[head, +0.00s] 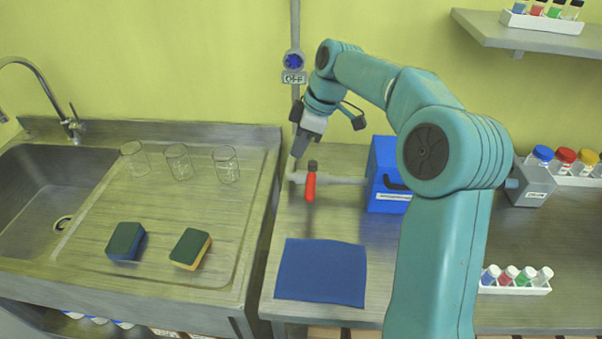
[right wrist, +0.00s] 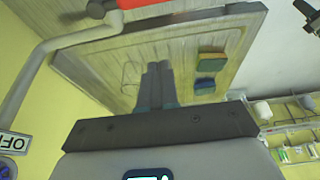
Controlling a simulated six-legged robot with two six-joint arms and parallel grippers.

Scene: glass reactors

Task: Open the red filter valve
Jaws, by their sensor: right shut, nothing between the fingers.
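In the right wrist view the shut fingers (right wrist: 157,85) show in the middle, and part of the red handle (right wrist: 135,3) shows at the top edge. My left gripper is not in view.
A vertical pipe with a blue knob (head: 293,61) and an OFF sign (head: 293,77) rises behind my gripper. Glass beakers (head: 178,162) and two sponges (head: 190,248) are on the sink drainer at left. A blue mat (head: 321,272) lies in front of the valve.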

